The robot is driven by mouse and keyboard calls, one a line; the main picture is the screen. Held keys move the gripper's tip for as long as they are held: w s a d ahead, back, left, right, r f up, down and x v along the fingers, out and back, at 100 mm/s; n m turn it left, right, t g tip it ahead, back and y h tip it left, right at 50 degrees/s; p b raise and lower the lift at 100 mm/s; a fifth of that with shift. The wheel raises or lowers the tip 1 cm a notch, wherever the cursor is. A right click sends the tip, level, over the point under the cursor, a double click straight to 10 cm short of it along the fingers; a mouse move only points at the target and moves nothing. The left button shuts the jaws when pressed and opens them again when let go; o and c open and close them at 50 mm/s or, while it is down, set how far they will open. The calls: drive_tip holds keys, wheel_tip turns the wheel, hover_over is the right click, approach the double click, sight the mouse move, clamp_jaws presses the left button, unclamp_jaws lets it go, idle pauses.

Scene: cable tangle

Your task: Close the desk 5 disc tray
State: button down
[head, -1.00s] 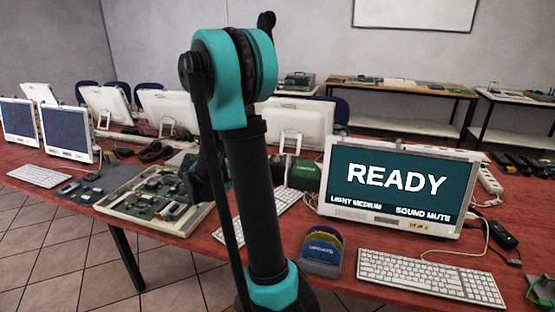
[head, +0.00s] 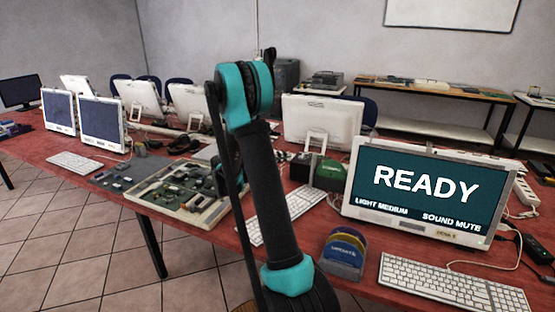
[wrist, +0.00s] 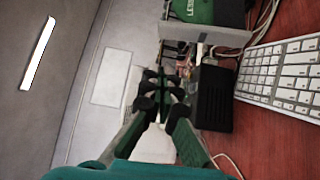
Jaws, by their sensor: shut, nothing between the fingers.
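A white all-in-one computer with a lit screen reading "READY", "LIGHT MEDIUM" and "SOUND MUTE" (head: 415,195) stands at the right of the red table in the head view. I cannot make out a desk number or an extended disc tray on it. My gripper (wrist: 163,106) shows in the wrist view, its dark fingertips together and empty. It is apart from the READY computer; in the head view my raised arm mostly hides it. Other white computers stand to the left, two with their screens (head: 102,122) facing me.
A white keyboard (head: 455,286) and a disc holder (head: 343,253) lie before the READY computer. An open case of electronic parts (head: 180,195) sits on the table left of my arm. Cables run at the right. Tiled floor (head: 60,235) is clear at the front left.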

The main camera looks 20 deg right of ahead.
drive_tip(key=s+d, duration=0.3)
drive_tip(key=d, duration=0.4)
drive_tip(key=shift+s, duration=0.1)
